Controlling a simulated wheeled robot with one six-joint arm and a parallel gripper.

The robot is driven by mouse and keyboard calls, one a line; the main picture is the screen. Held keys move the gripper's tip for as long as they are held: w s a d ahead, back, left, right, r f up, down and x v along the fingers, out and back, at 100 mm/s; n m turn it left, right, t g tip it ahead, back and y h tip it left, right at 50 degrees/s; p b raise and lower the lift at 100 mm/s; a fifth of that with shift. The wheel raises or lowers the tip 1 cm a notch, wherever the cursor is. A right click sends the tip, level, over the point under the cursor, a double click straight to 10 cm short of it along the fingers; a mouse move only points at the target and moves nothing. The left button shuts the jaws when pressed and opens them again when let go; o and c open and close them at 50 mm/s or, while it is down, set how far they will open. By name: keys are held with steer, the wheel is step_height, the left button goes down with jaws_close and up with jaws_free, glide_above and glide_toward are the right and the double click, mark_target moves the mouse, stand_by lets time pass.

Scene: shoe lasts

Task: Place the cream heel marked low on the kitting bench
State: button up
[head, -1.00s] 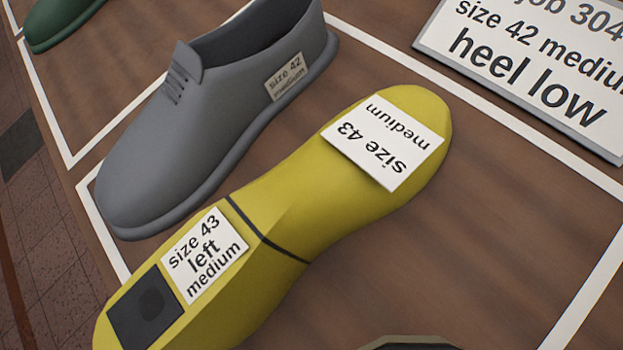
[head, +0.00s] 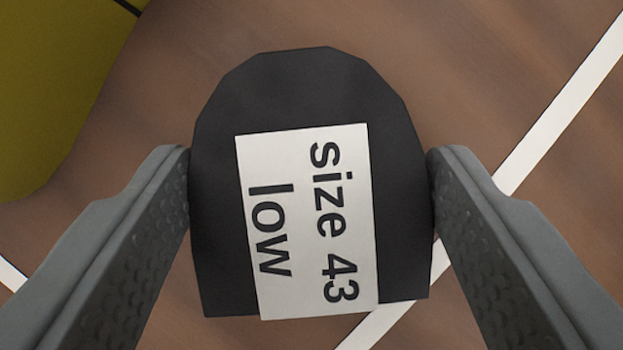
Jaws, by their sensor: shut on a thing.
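A black heel (head: 310,90) with a rounded far end and a straight near edge fills the middle of the head view. Its white label (head: 306,220) reads "size 43 low", turned sideways. The heel looks black, not cream. My gripper (head: 309,165) is shut on the heel, with one grey finger against each side. The brown wooden bench surface (head: 500,80) lies below. I cannot tell whether the heel touches the bench or is held just above it.
Part of a yellow shoe last (head: 50,90) lies at the upper left, close to my left finger. A white marking line (head: 560,110) runs diagonally at the right and passes under the heel. The bench at the upper right is bare.

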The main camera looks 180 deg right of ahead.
steer(key=shift+f, duration=0.4)
steer(key=shift+f, duration=0.1)
steer(key=o, duration=1)
steer(key=shift+v, duration=6.1)
